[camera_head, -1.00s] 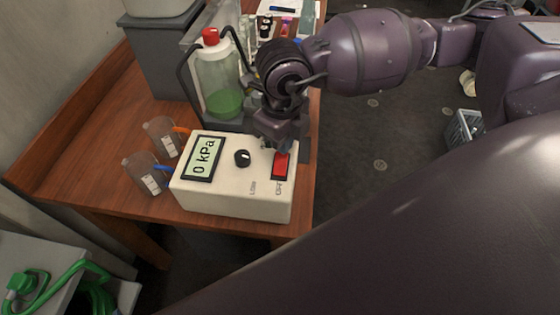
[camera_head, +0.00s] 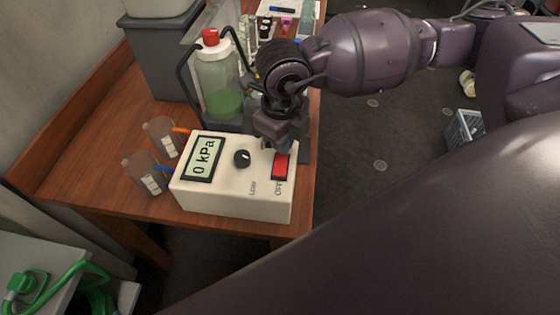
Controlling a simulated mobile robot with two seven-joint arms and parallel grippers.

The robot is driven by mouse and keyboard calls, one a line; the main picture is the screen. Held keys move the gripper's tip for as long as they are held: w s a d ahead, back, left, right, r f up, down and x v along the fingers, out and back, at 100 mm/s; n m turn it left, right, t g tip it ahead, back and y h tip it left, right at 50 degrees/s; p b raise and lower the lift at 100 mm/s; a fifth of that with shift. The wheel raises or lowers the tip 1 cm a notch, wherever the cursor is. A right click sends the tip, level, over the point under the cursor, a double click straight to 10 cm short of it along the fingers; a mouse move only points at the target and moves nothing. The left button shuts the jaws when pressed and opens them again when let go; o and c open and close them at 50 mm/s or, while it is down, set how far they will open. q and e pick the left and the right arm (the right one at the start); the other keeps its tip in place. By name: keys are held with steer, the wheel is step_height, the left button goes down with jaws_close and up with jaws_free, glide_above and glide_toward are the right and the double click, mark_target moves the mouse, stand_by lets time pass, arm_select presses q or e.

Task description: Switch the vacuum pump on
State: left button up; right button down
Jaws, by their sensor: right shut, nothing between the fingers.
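The vacuum pump (camera_head: 230,202) is a cream box near the front right of the wooden table. Its display (camera_head: 203,158) reads "0 kPa", and a black knob (camera_head: 242,158) sits beside it. A red switch (camera_head: 281,168) is at the right of its top, with "OFF" printed below. My right gripper (camera_head: 283,146) is shut and empty, pointing down at the far end of the red switch. I cannot tell whether the fingertips touch it. My left gripper is not in view.
A bottle with a red cap and green liquid (camera_head: 219,80) stands in a dark carrier behind the pump. Two clear cups (camera_head: 146,175) stand to the pump's left. A grey box (camera_head: 160,60) is at the back left.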

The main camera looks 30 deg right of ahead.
mark_target(282, 156)
steer(key=shift+f, duration=0.2)
stand_by(0.7)
steer(key=shift+f+b, duration=0.45)
steer(key=shift+f, duration=0.05)
stand_by(0.4)
steer(key=shift+f+b, duration=0.3)
steer(key=shift+f, duration=0.35)
stand_by(0.4)
steer(key=shift+r+p, duration=0.3)
steer(key=shift+r, duration=0.45)
steer(key=shift+r+p, duration=0.6)
steer(key=shift+r, duration=0.5)
steer(key=shift+r+p, duration=0.9)
steer(key=shift+r, duration=0.8)
